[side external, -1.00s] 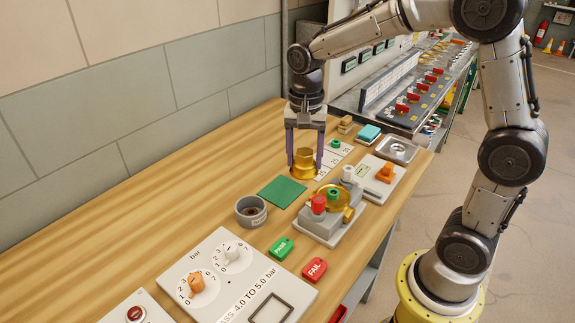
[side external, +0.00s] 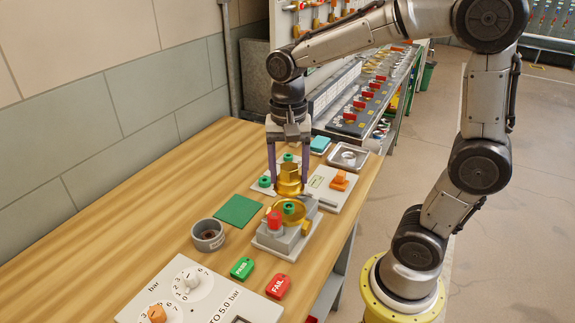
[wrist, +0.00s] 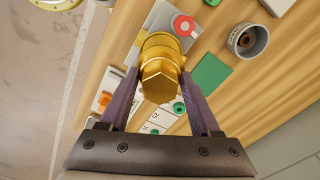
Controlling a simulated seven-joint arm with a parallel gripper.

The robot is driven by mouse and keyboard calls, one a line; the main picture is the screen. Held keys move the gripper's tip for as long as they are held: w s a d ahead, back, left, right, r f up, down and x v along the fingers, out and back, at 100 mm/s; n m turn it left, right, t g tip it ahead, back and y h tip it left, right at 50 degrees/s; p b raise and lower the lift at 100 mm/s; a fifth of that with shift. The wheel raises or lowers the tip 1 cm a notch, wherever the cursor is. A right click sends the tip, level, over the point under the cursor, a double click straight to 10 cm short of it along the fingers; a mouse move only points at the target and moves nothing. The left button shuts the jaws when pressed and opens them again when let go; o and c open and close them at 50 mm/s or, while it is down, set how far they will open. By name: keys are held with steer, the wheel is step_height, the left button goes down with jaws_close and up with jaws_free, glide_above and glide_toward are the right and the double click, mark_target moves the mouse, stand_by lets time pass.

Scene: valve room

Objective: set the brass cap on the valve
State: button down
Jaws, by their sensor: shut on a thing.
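The brass cap (side external: 289,182) is between the fingers of my gripper (side external: 289,188), which is shut on it. In the wrist view the cap (wrist: 161,68) fills the space between the two purple fingers of my gripper (wrist: 161,82).
A grey round cup (side external: 208,235) and a green mat (side external: 237,210) lie left of the valve. The PASS (side external: 242,268) and FAIL (side external: 278,286) tags lie in front. A plate with an orange knob (side external: 340,181) stands right of the cap. A metal tray (side external: 348,156) is behind.

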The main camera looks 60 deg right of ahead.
glide_above(289, 207)
steer(key=shift+f, duration=2.2)
steer(key=shift+f, duration=1.1)
stand_by(1.1)
jaws_free()
stand_by(0.3)
steer(key=shift+r, duration=4)
